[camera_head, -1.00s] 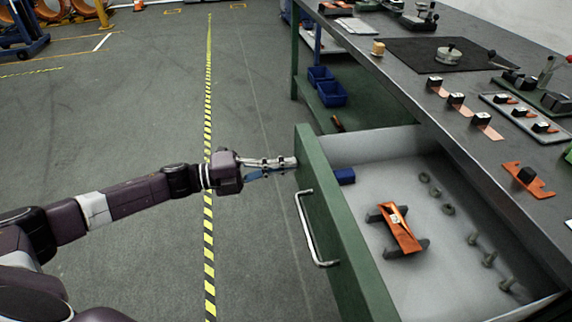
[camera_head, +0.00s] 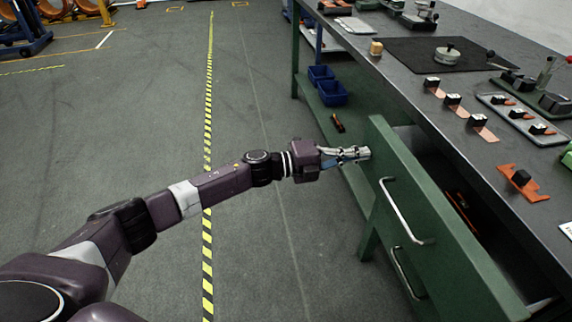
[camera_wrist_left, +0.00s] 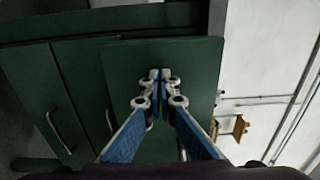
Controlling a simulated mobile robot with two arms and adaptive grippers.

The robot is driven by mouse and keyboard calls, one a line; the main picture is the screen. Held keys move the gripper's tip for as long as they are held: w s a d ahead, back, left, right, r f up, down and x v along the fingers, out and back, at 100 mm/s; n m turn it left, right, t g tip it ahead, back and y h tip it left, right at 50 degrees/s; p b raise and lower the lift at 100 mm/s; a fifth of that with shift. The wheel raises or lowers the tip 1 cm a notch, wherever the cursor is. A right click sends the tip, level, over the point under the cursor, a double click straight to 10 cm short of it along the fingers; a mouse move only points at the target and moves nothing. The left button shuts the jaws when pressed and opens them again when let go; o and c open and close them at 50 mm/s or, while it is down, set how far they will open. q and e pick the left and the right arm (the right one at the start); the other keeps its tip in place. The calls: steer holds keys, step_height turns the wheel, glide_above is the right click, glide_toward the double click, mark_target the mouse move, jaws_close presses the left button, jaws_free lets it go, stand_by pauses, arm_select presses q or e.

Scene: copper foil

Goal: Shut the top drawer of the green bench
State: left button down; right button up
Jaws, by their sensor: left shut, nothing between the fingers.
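The top drawer's green front (camera_head: 415,205) stands out from the green bench (camera_head: 465,22), with a dark gap behind it, so the drawer is partly open. Its metal handle (camera_head: 403,210) faces left. My left gripper (camera_head: 367,153) is shut and empty, its fingertips at the far upper end of the drawer front, seemingly against it. In the left wrist view, the shut fingertips (camera_wrist_left: 160,76) lie over the green drawer front (camera_wrist_left: 200,70). An orange part (camera_head: 458,202) shows in the gap; most of the drawer's inside is hidden. My right gripper is not in view.
A lower handle (camera_head: 402,272) shows below the top drawer. Blue bins (camera_head: 332,93) sit on the bench's lower shelf. A black mat (camera_head: 410,55) and several small parts lie on the bench top.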

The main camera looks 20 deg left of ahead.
arm_select(q)
steer(key=b+x, duration=0.1)
steer(key=x, duration=0.4)
steer(key=shift+d+f, duration=0.1)
steer(key=b+x, duration=0.1)
steer(key=x, duration=0.4)
steer(key=shift+w+d+b, duration=0.15)
steer(key=shift+w+b, duration=0.1)
steer(key=shift+b, duration=0.05)
steer(key=shift+w+d, duration=0.35)
steer(key=shift+d, duration=0.2)
steer(key=shift+w+d+b, duration=0.15)
steer(key=shift+d+b, duration=0.05)
steer(key=shift+b, duration=0.1)
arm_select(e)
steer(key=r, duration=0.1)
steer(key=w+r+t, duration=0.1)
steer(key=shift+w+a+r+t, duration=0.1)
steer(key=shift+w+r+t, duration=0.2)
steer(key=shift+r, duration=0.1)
arm_select(q)
steer(key=shift+r, duration=0.3)
